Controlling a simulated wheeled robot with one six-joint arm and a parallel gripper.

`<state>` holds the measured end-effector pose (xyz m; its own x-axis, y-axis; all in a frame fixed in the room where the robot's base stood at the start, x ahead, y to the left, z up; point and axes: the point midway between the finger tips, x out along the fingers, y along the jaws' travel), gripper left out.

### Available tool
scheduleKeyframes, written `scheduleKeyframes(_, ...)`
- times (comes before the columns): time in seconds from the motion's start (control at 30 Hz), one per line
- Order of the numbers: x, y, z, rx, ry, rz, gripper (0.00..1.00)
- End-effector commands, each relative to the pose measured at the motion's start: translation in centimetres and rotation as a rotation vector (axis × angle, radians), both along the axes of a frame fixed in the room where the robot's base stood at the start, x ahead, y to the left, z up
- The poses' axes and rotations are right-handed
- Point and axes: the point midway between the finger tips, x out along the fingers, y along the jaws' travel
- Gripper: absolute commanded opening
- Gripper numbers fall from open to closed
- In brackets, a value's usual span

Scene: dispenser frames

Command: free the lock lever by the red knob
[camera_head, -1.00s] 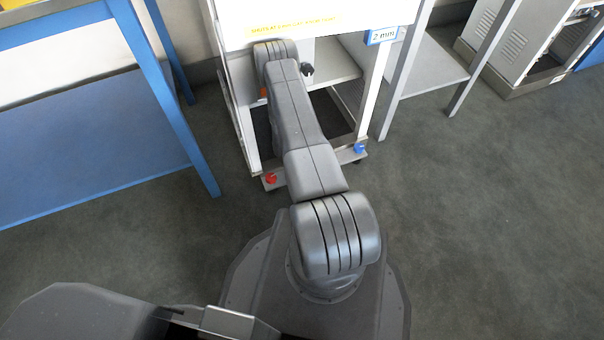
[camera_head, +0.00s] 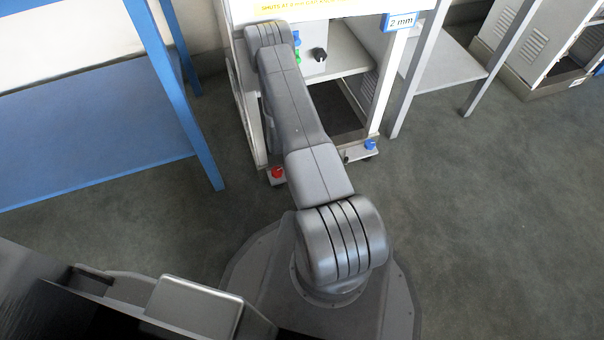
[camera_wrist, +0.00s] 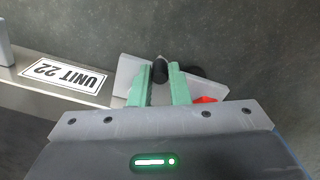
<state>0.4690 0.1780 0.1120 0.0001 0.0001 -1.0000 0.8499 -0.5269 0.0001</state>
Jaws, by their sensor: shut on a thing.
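The red knob (camera_head: 277,173) sits on the foot plate at the front left corner of the white dispenser frame. It also shows in the wrist view (camera_wrist: 205,100), just right of my gripper's right finger and partly covered. My gripper (camera_wrist: 161,85) has its two green fingers on either side of a short black lever (camera_wrist: 160,70), shut on it. The lever's tip stands out between the fingers, over the pale foot plate (camera_wrist: 129,70). In the head view my arm hides the gripper and the lever.
A blue knob (camera_head: 370,145) sits on the frame's right foot. A rail with a "UNIT 22" label (camera_wrist: 64,75) runs left in the wrist view. A blue table (camera_head: 90,130) stands left and a grey stand (camera_head: 440,75) right. Grey floor (camera_head: 480,230) lies open in front.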

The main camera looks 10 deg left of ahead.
Motion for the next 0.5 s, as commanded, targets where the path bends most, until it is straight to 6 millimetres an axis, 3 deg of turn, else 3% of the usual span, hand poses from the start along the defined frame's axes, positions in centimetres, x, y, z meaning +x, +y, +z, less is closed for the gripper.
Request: scheduleKeyframes(0.5,-0.19,0.92,-0.01,-0.001,0.001,-0.171,0.0)
